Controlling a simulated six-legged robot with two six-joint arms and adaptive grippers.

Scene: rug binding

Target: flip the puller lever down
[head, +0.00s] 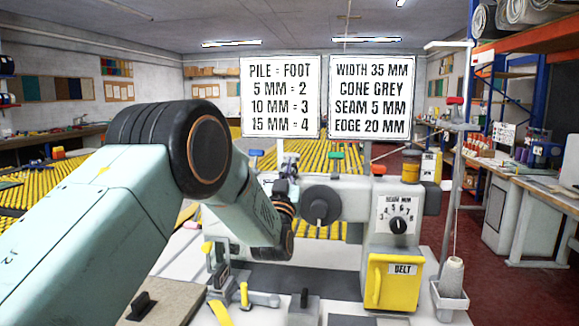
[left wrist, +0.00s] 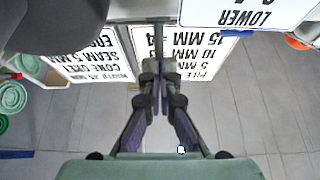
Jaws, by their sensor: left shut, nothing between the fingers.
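Three levers with coloured tops stand along the back of the sewing machine (head: 345,200) in the head view: a blue one (head: 256,153), a green one (head: 337,156) and a red one (head: 378,170). I cannot read which is the puller lever. My left gripper (head: 288,161) points up between the blue and green tops, apart from both as far as I can see. In the left wrist view the left gripper (left wrist: 157,68) is shut and empty. A "LOWER" label (left wrist: 255,14) shows there upside down, with a blue piece (left wrist: 237,33) beside it. My right gripper is out of view.
Two white signs (head: 279,97) (head: 369,97) stand behind the machine. A yellow belt cover (head: 391,281) and a thread cone (head: 453,275) are at the right. Yellow-slatted tables (head: 60,185) lie behind. My left arm hides part of the machine's left side.

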